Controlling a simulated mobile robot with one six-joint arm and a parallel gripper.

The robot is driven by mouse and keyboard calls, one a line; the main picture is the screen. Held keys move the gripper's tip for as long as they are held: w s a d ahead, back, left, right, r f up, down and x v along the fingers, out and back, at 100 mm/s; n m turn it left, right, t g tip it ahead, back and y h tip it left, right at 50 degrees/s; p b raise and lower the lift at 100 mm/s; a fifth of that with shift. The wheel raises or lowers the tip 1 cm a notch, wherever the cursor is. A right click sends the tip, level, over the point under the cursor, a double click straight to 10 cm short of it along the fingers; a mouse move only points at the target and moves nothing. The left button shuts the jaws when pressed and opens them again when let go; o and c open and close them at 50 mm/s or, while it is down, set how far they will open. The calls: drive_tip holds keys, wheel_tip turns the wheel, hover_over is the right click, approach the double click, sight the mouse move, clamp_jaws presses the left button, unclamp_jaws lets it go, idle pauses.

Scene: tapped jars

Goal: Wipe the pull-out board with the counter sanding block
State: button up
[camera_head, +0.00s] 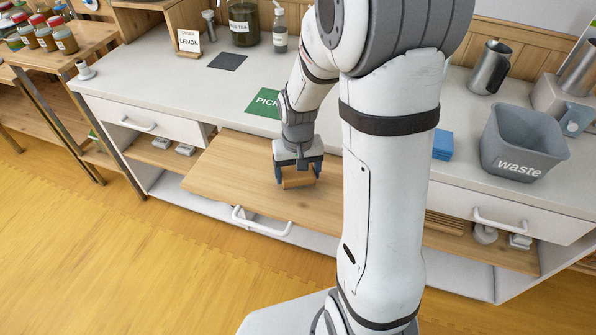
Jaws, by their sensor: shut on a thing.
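The pull-out board (233,167) is a light wooden panel that juts out from under the white counter, with a white handle below its front edge. My gripper (297,172) is over the board, pointing down, with its dark blue fingers on either side of the sanding block (297,181). The block is a small orange-brown piece, and my gripper is shut on it. The block is at or just above the board's surface; I cannot tell whether it touches. My arm hides the right part of the board.
The counter (150,80) holds a green mat (263,102), a dark mat (228,62), a LEMON card (189,41), a tea jar (244,22), blue pads (442,145) and a grey waste bin (522,143). A side table with several jars stands left. The board's left part is clear.

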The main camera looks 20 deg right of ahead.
sight(317, 190)
drive_tip(key=shift+w+a, duration=1)
drive_tip(key=shift+a, duration=0.35)
drive_tip(key=shift+w+a, duration=1.05)
drive_tip(key=shift+a, duration=0.35)
drive_tip(key=shift+w+a, duration=1)
drive_tip(key=shift+a, duration=0.35)
drive_tip(key=shift+f+b, duration=0.45)
drive_tip(key=shift+f, duration=0.5)
drive_tip(key=shift+s, duration=0.1)
drive_tip(key=shift+s+d, duration=0.75)
drive_tip(key=shift+d, duration=0.3)
drive_tip(key=shift+s+d, duration=0.7)
drive_tip(key=shift+d, duration=0.3)
drive_tip(key=shift+s+d+b, duration=0.2)
drive_tip(key=shift+s+d, duration=0.55)
drive_tip(key=shift+d, duration=0.3)
drive_tip(key=shift+s+d+b, duration=0.2)
drive_tip(key=shift+s+d, duration=0.55)
drive_tip(key=shift+d, duration=0.3)
drive_tip(key=shift+s+d, duration=0.75)
drive_tip(key=shift+d, duration=0.3)
drive_tip(key=shift+s+d, duration=0.75)
drive_tip(key=shift+d, duration=0.25)
